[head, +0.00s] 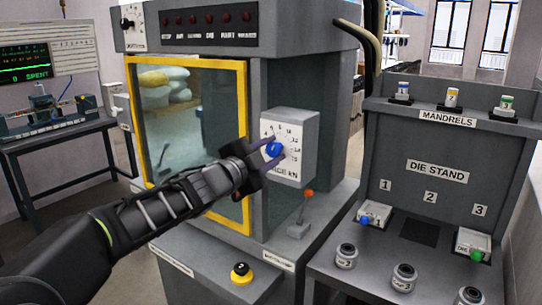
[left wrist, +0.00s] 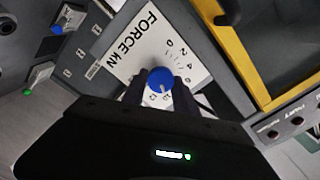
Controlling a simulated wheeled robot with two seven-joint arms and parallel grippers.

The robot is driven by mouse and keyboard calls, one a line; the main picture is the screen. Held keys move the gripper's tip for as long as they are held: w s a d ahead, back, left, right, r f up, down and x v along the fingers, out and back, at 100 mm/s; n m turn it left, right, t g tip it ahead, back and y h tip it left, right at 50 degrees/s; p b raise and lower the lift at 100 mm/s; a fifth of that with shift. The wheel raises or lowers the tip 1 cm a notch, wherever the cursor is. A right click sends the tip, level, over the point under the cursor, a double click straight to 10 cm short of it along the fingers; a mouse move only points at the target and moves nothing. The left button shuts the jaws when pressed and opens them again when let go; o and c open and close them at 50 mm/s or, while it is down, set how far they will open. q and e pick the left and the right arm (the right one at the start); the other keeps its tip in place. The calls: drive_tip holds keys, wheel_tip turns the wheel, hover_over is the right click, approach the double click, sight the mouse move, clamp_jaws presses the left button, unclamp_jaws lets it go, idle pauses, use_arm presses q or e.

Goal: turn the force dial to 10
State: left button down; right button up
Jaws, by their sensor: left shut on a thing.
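The force dial is a blue knob (head: 273,149) on a white scale plate (head: 287,165) on a grey box at the press's right side. My left gripper (head: 268,155) reaches in from the left and is shut on the knob. In the left wrist view the blue knob (left wrist: 158,80) sits between the fingers (left wrist: 160,85). A light pointer mark shows on the knob's lower part, towards the higher numbers of the scale. The plate (left wrist: 150,45) reads "FORCE kN"; several numbers are partly hidden by the fingers, so the exact setting cannot be read. My right gripper is out of view.
The yellow-framed guard window (head: 243,120) is just left of the dial. A lever with an orange knob (head: 308,193) stands below right. The die stand (head: 437,170) is at the right.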

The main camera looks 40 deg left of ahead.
use_arm(q)
drive_tip(key=shift+m, duration=0.3)
drive_tip(key=c, duration=1)
unclamp_jaws()
drive_tip(key=shift+s, duration=0.1)
drive_tip(key=s, duration=0.7)
drive_tip(key=shift+s+p, duration=0.3)
drive_tip(key=shift+p, duration=0.05)
